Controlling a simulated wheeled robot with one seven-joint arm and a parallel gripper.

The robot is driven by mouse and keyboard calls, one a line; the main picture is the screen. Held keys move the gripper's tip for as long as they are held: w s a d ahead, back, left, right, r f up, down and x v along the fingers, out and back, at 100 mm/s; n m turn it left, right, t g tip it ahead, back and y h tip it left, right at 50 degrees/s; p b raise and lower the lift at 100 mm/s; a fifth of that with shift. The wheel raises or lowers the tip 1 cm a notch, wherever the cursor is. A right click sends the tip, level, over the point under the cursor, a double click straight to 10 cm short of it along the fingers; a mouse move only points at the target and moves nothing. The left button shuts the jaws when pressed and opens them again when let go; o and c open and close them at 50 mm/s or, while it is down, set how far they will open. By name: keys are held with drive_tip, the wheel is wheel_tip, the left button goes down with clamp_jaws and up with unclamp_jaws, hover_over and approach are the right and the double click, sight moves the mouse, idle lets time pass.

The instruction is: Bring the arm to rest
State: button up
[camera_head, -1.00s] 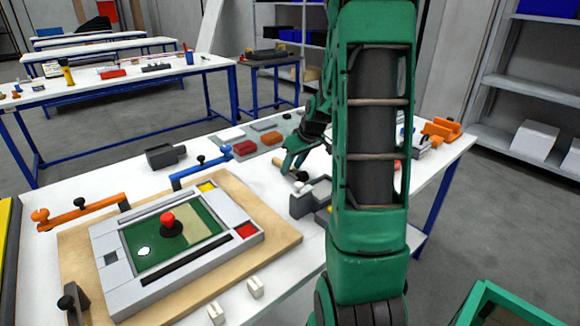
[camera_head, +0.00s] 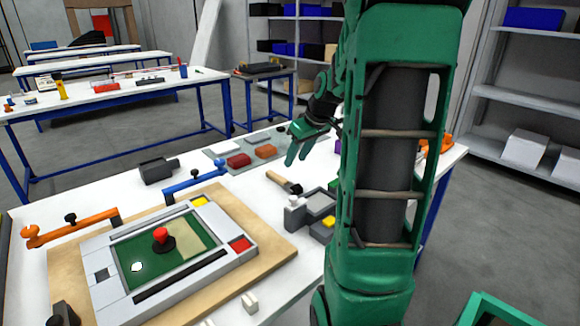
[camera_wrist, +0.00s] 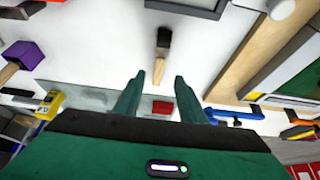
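My green gripper (camera_head: 299,144) hangs above the back right part of the white table (camera_head: 120,202) in the head view. In the wrist view my gripper (camera_wrist: 155,88) shows two fingers spread apart with nothing between them. My arm hides part of the table's right side.
A grey frame with a green panel (camera_head: 135,287) and a red knob (camera_head: 162,240) lies on a wooden board (camera_head: 282,252). Blue (camera_head: 195,184) and orange (camera_head: 70,228) handled bars lie behind and left. A grey box (camera_head: 294,213) stands beside my arm.

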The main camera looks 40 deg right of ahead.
drive_tip(key=shift+s+r, duration=0.2)
drive_tip(key=shift+r, duration=0.2)
drive_tip(key=shift+a, duration=0.1)
drive_tip(key=shift+n+g, duration=0.3)
drive_tip(key=shift+g, duration=0.1)
drive_tip(key=s+a, duration=0.2)
drive_tip(key=a, duration=0.7)
drive_tip(key=s+a+f, duration=0.1)
drive_tip(key=s+a, duration=0.1)
drive_tip(key=a, duration=0.8)
drive_tip(key=s+a+f, duration=0.1)
drive_tip(key=s+a, duration=0.2)
drive_tip(key=a, duration=0.6)
drive_tip(key=shift+a, duration=0.35)
drive_tip(key=s+d+f+m+g, duration=0.1)
drive_tip(key=s+d+m+g, duration=0.1)
drive_tip(key=s+d, duration=0.3)
drive_tip(key=s+d+m+g, duration=0.2)
drive_tip(key=s+d+m, duration=0.2)
drive_tip(key=s, duration=0.7)
drive_tip(key=shift+s+d+f, duration=0.35)
drive_tip(key=shift+d+f, duration=0.05)
drive_tip(key=shift+d, duration=0.8)
